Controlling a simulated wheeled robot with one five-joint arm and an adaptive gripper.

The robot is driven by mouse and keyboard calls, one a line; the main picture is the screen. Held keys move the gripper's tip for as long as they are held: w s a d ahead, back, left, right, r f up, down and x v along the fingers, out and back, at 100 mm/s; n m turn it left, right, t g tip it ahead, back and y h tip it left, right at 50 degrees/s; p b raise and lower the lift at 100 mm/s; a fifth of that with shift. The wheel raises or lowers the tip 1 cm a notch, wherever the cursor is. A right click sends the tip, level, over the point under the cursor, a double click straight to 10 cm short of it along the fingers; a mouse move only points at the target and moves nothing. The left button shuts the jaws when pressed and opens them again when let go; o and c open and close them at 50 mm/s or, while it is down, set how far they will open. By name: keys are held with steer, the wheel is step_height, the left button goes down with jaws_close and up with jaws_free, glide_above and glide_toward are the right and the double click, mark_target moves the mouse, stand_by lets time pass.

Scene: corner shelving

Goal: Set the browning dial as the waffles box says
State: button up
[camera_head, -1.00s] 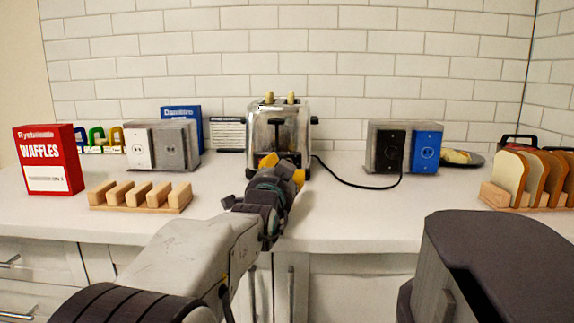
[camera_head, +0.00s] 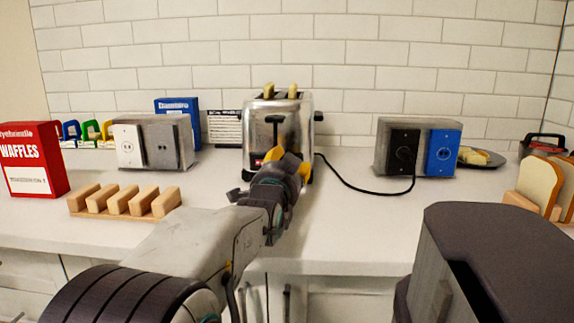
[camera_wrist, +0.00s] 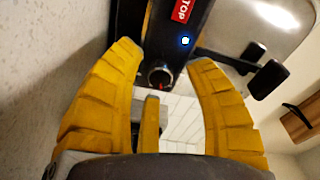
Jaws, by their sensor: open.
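A chrome toaster (camera_head: 279,130) stands at the back of the counter with two bread slices (camera_head: 280,92) showing in its top slots. Its dark panel faces me and carries a red STOP label (camera_wrist: 181,10) and a lit blue button (camera_wrist: 185,41). The round browning dial (camera_wrist: 160,76) is past the button in the wrist view. My gripper (camera_head: 284,160) is open; its yellow fingers (camera_wrist: 163,62) stand either side of the dial, apparently not touching it. The red waffles box (camera_head: 30,150) stands at the left; its lower label line is too small to read.
A wooden rack (camera_head: 124,202) lies front left. Grey outlet boxes (camera_head: 172,140) stand left, and others (camera_head: 398,146) right. A black cord (camera_head: 355,186) runs right from the toaster. Bread slices (camera_head: 538,185) stand far right.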

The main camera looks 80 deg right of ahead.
steer(key=shift+a, duration=0.1)
jaws_close()
stand_by(0.3)
steer(key=shift+m+b, duration=0.3)
steer(key=shift+b, duration=0.35)
steer(key=m+b, duration=0.1)
steer(key=b, duration=0.2)
steer(key=shift+f, duration=0.2)
steer(key=shift+w+r+m+y+b, duration=0.15)
steer(key=shift+m+b, duration=0.5)
steer(key=shift+m, duration=0.35)
steer(key=shift+s+r+m+y+b, duration=0.15)
steer(key=shift+m+b, duration=0.45)
steer(key=shift+m, duration=0.4)
steer(key=shift+w, duration=0.1)
jaws_free()
